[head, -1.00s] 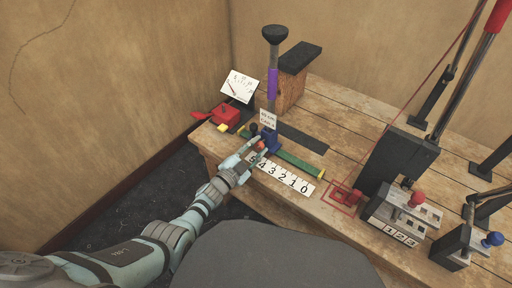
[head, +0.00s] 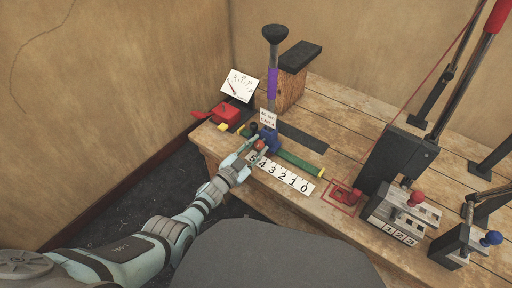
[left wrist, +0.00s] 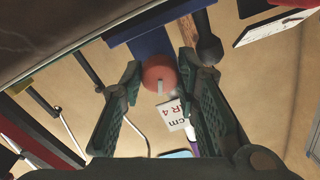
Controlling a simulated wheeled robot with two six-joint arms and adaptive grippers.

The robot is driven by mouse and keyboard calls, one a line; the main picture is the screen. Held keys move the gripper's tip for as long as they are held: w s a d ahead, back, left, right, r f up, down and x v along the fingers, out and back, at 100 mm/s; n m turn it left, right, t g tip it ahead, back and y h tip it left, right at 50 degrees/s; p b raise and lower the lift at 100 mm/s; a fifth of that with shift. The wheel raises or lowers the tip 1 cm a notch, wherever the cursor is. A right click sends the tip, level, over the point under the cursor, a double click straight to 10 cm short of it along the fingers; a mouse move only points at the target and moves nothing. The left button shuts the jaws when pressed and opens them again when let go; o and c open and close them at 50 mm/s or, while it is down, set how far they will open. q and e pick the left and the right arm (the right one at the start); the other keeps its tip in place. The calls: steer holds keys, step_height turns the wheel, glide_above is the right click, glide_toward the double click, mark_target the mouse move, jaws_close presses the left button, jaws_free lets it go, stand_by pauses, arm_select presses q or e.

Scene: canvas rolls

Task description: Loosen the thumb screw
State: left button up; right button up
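The thumb screw is a red round knob (head: 259,147) on the near side of the blue block (head: 271,142), which sits on the green scale strip (head: 300,163). In the left wrist view the red knob (left wrist: 158,74) shows a pale pin and lies between my fingertips, against a blue part (left wrist: 150,42). My left gripper (head: 251,149) is open at the knob. Its fingers (left wrist: 160,75) stand to either side with a gap; how deep the knob sits between them is unclear. My right gripper is not in view.
A post with a purple band (head: 272,83) rises from the blue block. A number strip (head: 279,175) lies in front. Levers with red (head: 417,198) and blue (head: 492,238) knobs are at right.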

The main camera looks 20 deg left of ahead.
arm_select(q)
steer(key=o, duration=0.4)
steer(key=v, duration=1.2)
